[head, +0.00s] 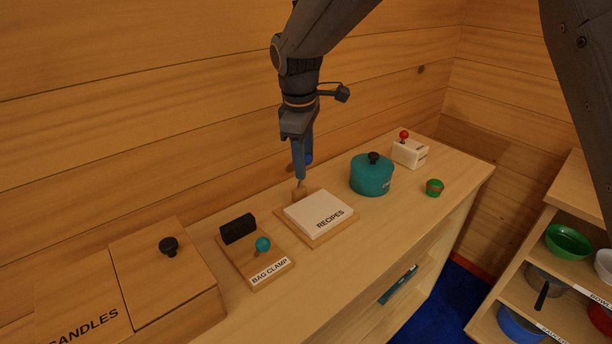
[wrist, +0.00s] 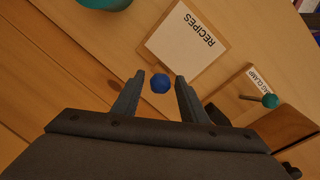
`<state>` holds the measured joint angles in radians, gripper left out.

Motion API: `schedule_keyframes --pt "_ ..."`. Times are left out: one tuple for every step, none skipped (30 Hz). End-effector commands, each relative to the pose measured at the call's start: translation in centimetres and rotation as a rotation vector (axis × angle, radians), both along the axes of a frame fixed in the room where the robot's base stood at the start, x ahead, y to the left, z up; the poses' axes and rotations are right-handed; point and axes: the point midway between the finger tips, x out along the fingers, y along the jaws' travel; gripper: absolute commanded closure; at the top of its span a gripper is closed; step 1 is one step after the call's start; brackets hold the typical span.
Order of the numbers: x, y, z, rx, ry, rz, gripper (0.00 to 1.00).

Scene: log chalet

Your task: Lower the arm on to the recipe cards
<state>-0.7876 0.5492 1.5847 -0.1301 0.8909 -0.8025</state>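The recipe cards (head: 319,213) are a white block lettered RECIPES, lying on a wooden board (head: 333,233). They also show at the top of the wrist view (wrist: 184,42). A small wooden mount (head: 300,192) stands at the board's back edge. A blue knob (head: 309,158), apparently the end of the raised arm, shows beside my fingers in the head view. My gripper (head: 300,176) points down above the mount. In the wrist view, my gripper (wrist: 158,84) is open, with the blue knob (wrist: 160,84) between the fingertips and gaps on both sides. The arm's shaft is mostly hidden.
A bag clamp (head: 268,271) with a teal knob stands left of the cards, and a lidded candles box (head: 165,290) farther left. The log wall is close behind.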

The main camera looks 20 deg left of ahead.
Motion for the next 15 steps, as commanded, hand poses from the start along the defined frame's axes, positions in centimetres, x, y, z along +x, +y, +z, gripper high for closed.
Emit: schedule_keyframes --pt "0.0 -0.1 -0.8 -0.003 0.003 -0.001 0.61" --pt "0.1 -0.1 -1.3 -0.003 0.003 -0.001 0.61" --pt "0.2 -0.1 -1.9 -0.003 0.003 -0.002 0.61" --pt "0.3 -0.1 -2.4 -0.002 0.003 -0.002 0.61" --pt "0.4 -0.1 -2.8 -0.002 0.003 -0.002 0.61" --pt "0.5 -0.1 -3.4 -0.002 0.003 -0.002 0.61" --pt "0.5 -0.1 -3.7 -0.001 0.002 -0.003 0.61" --pt "0.6 -0.1 -4.1 -0.001 0.002 -0.003 0.61" --pt "0.7 -0.1 -4.5 -0.001 0.002 -0.003 0.61" --pt "0.7 0.0 -4.8 -0.001 0.002 -0.003 0.61" --pt "0.8 0.0 -5.0 0.0 0.001 -0.003 0.61" --pt "0.8 0.0 -5.2 0.0 0.0 -0.003 0.61" --pt "0.8 0.0 -5.3 0.001 0.0 -0.003 0.61" --pt "0.8 0.0 -5.4 0.0 0.0 -0.003 0.61" --pt "0.9 0.0 -5.6 0.0 0.0 -0.003 0.61"
